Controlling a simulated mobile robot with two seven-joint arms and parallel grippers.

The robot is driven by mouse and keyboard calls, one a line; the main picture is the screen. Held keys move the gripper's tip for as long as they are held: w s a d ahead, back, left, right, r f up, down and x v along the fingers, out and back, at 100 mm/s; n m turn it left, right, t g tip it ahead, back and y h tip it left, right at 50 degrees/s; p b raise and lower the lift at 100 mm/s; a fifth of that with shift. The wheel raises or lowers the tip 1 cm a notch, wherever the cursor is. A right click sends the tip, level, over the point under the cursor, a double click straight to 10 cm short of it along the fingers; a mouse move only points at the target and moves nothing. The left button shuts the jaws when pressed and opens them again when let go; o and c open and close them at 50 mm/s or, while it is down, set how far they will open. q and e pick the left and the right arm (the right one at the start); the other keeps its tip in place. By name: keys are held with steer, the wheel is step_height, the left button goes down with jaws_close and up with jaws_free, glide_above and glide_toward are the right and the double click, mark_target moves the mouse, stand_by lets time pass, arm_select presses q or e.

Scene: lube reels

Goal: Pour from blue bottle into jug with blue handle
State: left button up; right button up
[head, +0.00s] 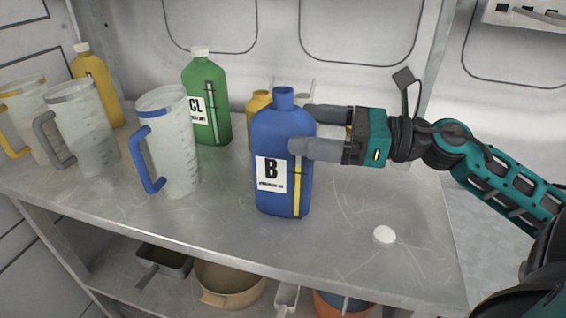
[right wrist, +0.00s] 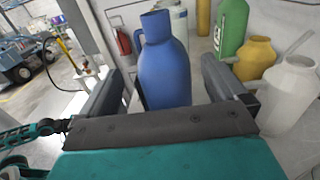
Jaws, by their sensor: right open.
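The blue bottle (head: 272,160), labelled B, stands upright and uncapped on the metal bench. In the right wrist view the blue bottle (right wrist: 163,70) stands between the spread fingers. My right gripper (head: 300,128) is open, with one finger in front of the bottle and the other behind it; I cannot tell whether they touch it. The jug with the blue handle (head: 178,145) is clear, stands upright to the left of the bottle, and has its handle on its left side. A white cap (head: 384,235) lies on the bench at the right. My left gripper is not in view.
A green bottle (head: 207,98) stands behind, between jug and blue bottle. A jug with a grey handle (head: 85,125), a jug with a yellow handle (head: 28,110) and a yellow bottle (head: 97,85) stand left. A white container (right wrist: 287,92) is beyond the fingers. The front bench is mostly clear.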

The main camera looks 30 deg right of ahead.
mark_target(283, 125)
steer(key=shift+x, duration=2.5)
steer(key=shift+w+d+f, duration=0.15)
steer(key=shift+f, duration=0.05)
jaws_close()
steer(key=shift+r, duration=0.1)
